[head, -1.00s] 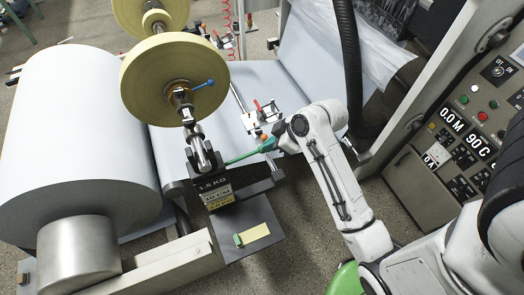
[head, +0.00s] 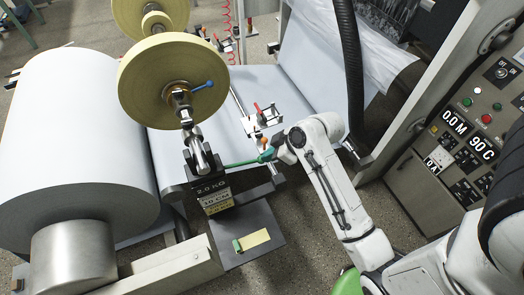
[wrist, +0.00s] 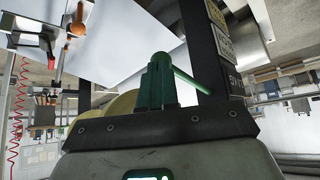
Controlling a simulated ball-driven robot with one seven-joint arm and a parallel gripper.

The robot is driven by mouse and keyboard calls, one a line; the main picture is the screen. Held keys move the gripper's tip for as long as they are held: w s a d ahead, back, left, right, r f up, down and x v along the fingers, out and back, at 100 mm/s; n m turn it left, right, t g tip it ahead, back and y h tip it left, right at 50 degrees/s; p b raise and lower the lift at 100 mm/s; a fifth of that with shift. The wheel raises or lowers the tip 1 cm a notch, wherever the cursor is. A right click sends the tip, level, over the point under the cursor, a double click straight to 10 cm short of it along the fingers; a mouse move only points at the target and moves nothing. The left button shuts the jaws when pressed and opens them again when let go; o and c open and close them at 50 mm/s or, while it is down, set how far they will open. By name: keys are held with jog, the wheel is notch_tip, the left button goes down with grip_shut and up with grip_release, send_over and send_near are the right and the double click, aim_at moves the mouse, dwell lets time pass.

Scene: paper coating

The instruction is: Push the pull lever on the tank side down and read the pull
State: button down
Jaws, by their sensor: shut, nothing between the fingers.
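The pull lever (head: 240,162) is a thin green bar reaching right from the dark tank-side box (head: 212,194). It slopes slightly, its outer end a little higher. The box's readout (head: 211,188) shows 2.0 KG. My gripper (head: 267,155) has green fingers, shut with nothing between them, at the lever's outer end. In the wrist view my gripper (wrist: 161,78) shows its fingers together, with the lever (wrist: 190,78) running right from behind them to the dark box side. The exact contact point is hidden by the fingers.
A large paper roll (head: 75,140) stands at left and a yellow tape roll (head: 172,83) above the box. A grey plate with a yellow label (head: 254,238) lies below. The control panel (head: 480,120) reads 0.0 M and 90 C at right. Open floor (head: 310,235) lies below my arm.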

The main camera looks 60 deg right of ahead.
jog(key=s, duration=0.1)
jog(key=s+p, duration=0.1)
jog(key=s+d+r+p, duration=0.1)
dwell(0.4)
jog(key=v, duration=1)
jog(key=shift+s+r, duration=0.25)
jog(key=shift+r, duration=0.05)
dwell(0.3)
jog(key=s+a+f+m+g+h, duration=0.1)
jog(key=s+a+f+m+g, duration=0.1)
jog(key=a, duration=0.5)
jog(key=s+a+f+m+g+h, duration=0.1)
jog(key=a+f+m+g, duration=0.1)
jog(key=a+f+g, duration=0.2)
jog(key=a+f, duration=0.3)
jog(key=shift+s+a+b, duration=0.2)
jog(key=shift+s+b, duration=0.2)
dwell(0.7)
